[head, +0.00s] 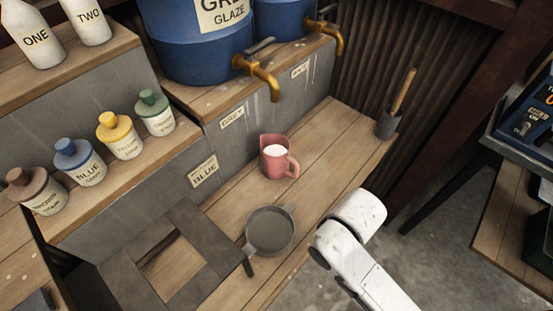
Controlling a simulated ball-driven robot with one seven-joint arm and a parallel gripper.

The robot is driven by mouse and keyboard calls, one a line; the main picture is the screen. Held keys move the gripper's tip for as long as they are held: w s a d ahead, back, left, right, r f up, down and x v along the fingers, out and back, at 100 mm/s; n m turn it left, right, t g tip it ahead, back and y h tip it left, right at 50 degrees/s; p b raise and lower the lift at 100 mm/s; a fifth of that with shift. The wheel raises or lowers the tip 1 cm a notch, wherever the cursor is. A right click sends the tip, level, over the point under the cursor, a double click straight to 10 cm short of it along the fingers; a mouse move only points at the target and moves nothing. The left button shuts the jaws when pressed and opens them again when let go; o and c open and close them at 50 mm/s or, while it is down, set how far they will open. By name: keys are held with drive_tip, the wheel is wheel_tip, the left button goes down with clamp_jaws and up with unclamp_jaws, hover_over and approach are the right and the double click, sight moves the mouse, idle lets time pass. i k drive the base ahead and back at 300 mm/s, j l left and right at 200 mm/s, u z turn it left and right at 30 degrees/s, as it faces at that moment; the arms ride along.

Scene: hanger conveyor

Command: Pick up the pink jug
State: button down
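The pink jug (270,170) stands upright on the wooden bench (325,150), right of the grey block labelled BLUE. Its handle points to the right and a white content or inner surface shows at its mouth. Part of my white arm shows at the lower right, apart from the jug. My gripper itself does not show, so its opening cannot be seen. Nothing visible touches the jug.
A grey pan (270,232) lies in front of the jug, beside a dark square frame (195,230). A brass tap (262,80) on a blue barrel (185,45) overhangs behind. A grey pot (388,124) with a wooden handle stands right. Bottles line the left shelf.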

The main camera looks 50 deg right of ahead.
sight(275, 158)
drive_tip(key=i+j+z, duration=0.1)
drive_tip(key=i+j, duration=0.75)
drive_tip(key=i, duration=0.05)
